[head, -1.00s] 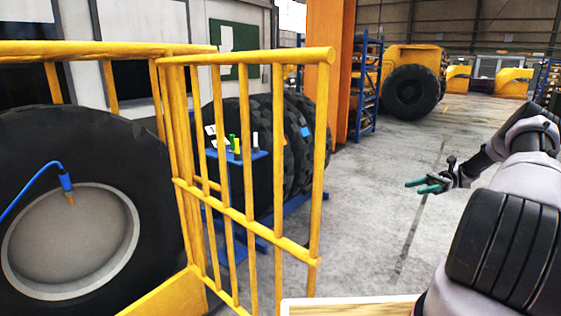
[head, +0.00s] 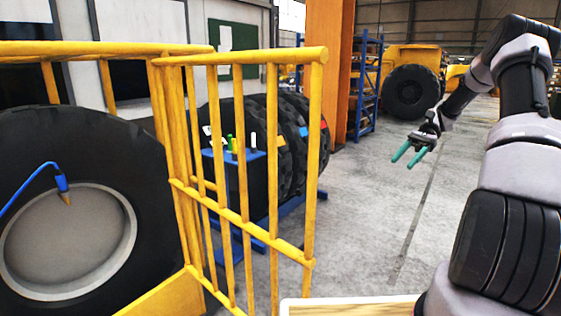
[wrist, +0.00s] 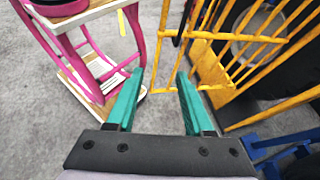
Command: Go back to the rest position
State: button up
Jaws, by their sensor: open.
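My gripper (head: 408,155) is in the right half of the head view, held in the air over the grey concrete floor. Its two green fingers are apart and nothing is between them. In the wrist view the open fingers (wrist: 160,88) point toward the floor between a pink-framed cart and a yellow railing. My arm rises on the right side of the head view and bends forward and down to the gripper.
A yellow railing (head: 240,215) stands left of centre, with a large tyre (head: 100,160) behind it. A blue stand (head: 238,160) holds small items beside more tyres. The pink-framed cart (wrist: 78,52) is close in the wrist view. Open floor (head: 370,220) lies beneath my gripper.

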jog(key=s+a+r+n+t+h, duration=0.2)
jog(key=s+a+r+t+h, duration=0.2)
jog(key=s+a+r, duration=0.35)
jog(key=s+a+r+n+t+h, duration=0.3)
jog(key=s+a+r+t+h, duration=0.15)
jog(key=s+r, duration=0.5)
jog(key=s+a+r+n+t, duration=0.1)
jog(key=s+r+t, duration=0.2)
jog(key=s+t, duration=0.3)
jog(key=shift+s+a, duration=0.15)
jog(key=shift+s, duration=0.6)
